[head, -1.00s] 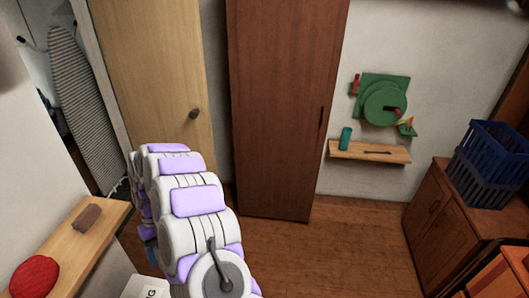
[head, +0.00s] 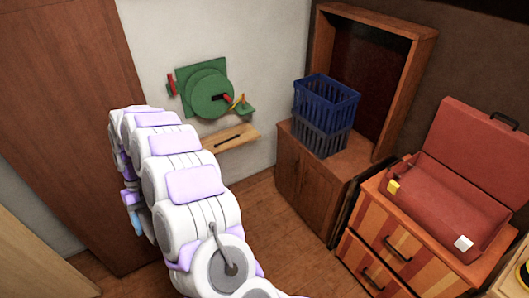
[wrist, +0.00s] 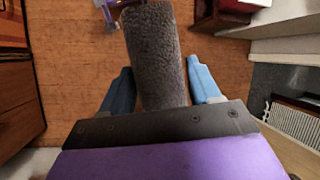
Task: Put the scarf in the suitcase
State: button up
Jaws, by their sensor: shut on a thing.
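A red-brown suitcase (head: 440,208) lies open on a striped wooden drawer unit at the right of the head view, its lid (head: 478,145) raised at the back. In the wrist view, my gripper (wrist: 160,78) has its two blue fingers on either side of a dark grey, fuzzy rolled scarf (wrist: 155,50). The gripper is shut on the scarf, which points away from the palm, clear of the suitcase. In the head view my arm hides most of the gripper and the scarf cannot be made out.
The drawer unit (head: 385,240) carries the suitcase. Blue and grey baskets (head: 325,105) stand on a brown cabinet (head: 310,180) left of it. A small wooden shelf (head: 232,138) hangs on the wall. Open wooden floor (head: 265,225) lies before the cabinet.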

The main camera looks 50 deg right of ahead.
aim_at(434, 207)
jog(key=i+l+z, duration=0.1)
jog(key=l+z, duration=0.2)
jog(key=z, duration=0.2)
jog(key=i+l+z, duration=0.2)
jog(key=z, duration=0.25)
jog(key=i+l+z, duration=0.15)
jog(key=z, duration=0.35)
jog(key=i+l+z, duration=0.1)
jog(key=i+z, duration=0.15)
jog(key=z, duration=0.25)
jog(key=i+z, duration=0.2)
jog(key=z, duration=0.25)
jog(key=i+z, duration=0.25)
jog(key=z, duration=0.25)
jog(key=i+j+z, duration=0.15)
jog(key=z, duration=0.35)
jog(key=i+z, duration=0.2)
jog(key=z, duration=0.25)
jog(key=i+j+z, duration=0.2)
jog(key=z, duration=0.25)
